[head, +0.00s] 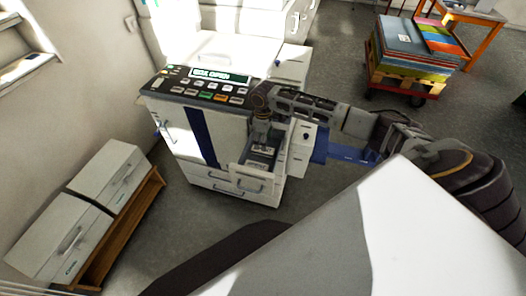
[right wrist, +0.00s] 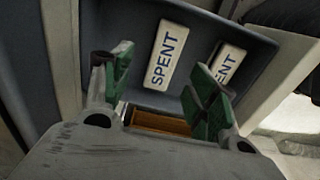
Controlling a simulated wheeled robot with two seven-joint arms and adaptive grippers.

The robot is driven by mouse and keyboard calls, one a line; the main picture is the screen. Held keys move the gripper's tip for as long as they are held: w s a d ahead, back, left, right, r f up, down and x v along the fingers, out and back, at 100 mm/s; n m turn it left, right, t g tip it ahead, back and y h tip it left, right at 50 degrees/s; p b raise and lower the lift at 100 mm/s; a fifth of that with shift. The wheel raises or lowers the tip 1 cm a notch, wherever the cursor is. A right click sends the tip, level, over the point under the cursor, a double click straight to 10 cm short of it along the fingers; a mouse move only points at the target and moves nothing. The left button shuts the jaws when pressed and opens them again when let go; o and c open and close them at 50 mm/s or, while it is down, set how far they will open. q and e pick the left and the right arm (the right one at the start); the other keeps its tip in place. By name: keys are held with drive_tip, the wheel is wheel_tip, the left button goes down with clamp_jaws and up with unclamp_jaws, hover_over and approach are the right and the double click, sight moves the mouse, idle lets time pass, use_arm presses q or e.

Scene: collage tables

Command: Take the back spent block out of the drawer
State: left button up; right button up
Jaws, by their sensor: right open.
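The open drawer (head: 247,173) juts from the front right of the machine. In the right wrist view its dark grey inside (right wrist: 205,22) holds two pale blocks labelled SPENT. One SPENT block (right wrist: 166,55) lies near the middle, ahead of the gap between my fingers. The other SPENT block (right wrist: 229,62) is to its right, partly hidden by the right finger. I cannot tell for sure which is the back one. My right gripper (right wrist: 160,82) is open and empty, its green pads apart, pointing into the drawer. In the head view it reaches down over the drawer (head: 261,138). My left gripper is not in view.
The machine (head: 178,128) has a panel reading BOX OPEN (head: 220,75). A brown-orange piece (right wrist: 160,122) shows low between my fingers. A low wooden stand (head: 125,225) with pale boxes is at left. A loaded cart (head: 405,85) stands at back right.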

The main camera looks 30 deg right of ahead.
drive_tip(key=shift+s+a+f+p, duration=0.1)
drive_tip(key=shift+s+f+p, duration=0.05)
drive_tip(key=shift+f, duration=1.1)
drive_tip(key=shift+s+a+f+p, duration=0.1)
drive_tip(key=shift+f+p, duration=0.05)
drive_tip(key=shift+f, duration=1.05)
drive_tip(key=c, duration=0.9)
